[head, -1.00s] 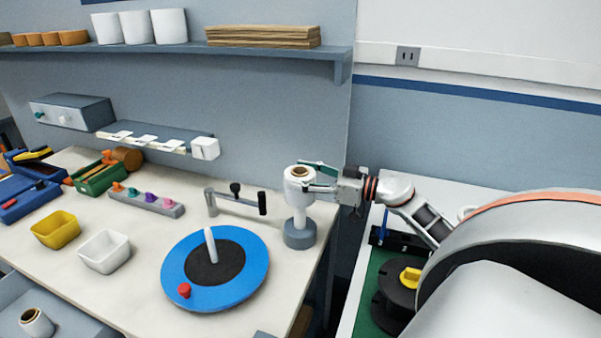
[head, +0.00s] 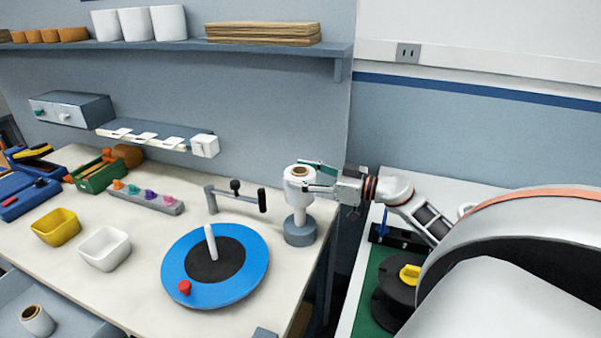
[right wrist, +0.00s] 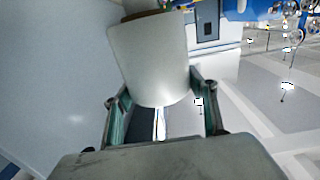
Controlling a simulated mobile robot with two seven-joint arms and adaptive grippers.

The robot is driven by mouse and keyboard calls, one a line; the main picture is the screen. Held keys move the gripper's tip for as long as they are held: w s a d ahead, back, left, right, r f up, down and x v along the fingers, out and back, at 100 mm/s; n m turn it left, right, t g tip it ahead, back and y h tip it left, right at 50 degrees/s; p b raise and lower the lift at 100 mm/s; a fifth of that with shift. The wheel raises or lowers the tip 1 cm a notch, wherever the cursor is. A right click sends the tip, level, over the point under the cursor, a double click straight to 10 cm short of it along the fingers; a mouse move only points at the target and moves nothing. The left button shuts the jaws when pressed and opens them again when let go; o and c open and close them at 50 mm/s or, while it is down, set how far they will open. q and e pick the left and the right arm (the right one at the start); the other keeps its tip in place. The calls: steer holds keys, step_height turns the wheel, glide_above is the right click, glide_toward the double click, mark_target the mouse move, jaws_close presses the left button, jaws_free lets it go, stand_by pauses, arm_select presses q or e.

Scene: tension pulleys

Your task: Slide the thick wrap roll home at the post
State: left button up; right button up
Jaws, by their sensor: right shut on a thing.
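The thick white wrap roll (head: 298,190), with a brown core at its top, stands about upright over a white stand with a round grey base (head: 300,233). A narrower white stem (head: 300,217) shows between the roll and the base. The roll's inside is hidden, so I cannot tell how far the stem reaches into it. My right gripper (head: 309,177) is shut on the roll from the right. In the right wrist view the roll (right wrist: 152,60) sits between the two green-padded fingers. My left gripper is not in view.
A blue disc (head: 253,279) with a white peg (head: 211,243) and red knob lies left of the stand. A grey bracket with a black handle (head: 262,200) is behind it. White (head: 105,262) and yellow (head: 57,236) bins stand left.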

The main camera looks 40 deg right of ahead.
steer(key=shift+f, duration=1.1)
steer(key=shift+f, duration=0.15)
stand_by(0.4)
steer(key=shift+f, duration=0.65)
steer(key=shift+s+a+f, duration=0.1)
steer(key=shift+a+f, duration=0.05)
steer(key=shift+f, duration=0.35)
steer(key=shift+s+a+f, duration=0.1)
steer(key=shift+f, duration=0.4)
steer(key=shift+d, duration=0.15)
steer(key=shift+f, duration=0.6)
steer(key=shift+s, duration=0.1)
steer(key=shift+w+r, duration=0.3)
steer(key=shift+r, duration=0.15)
steer(key=shift+d+r, duration=0.2)
steer(key=shift+r, duration=0.15)
stand_by(0.5)
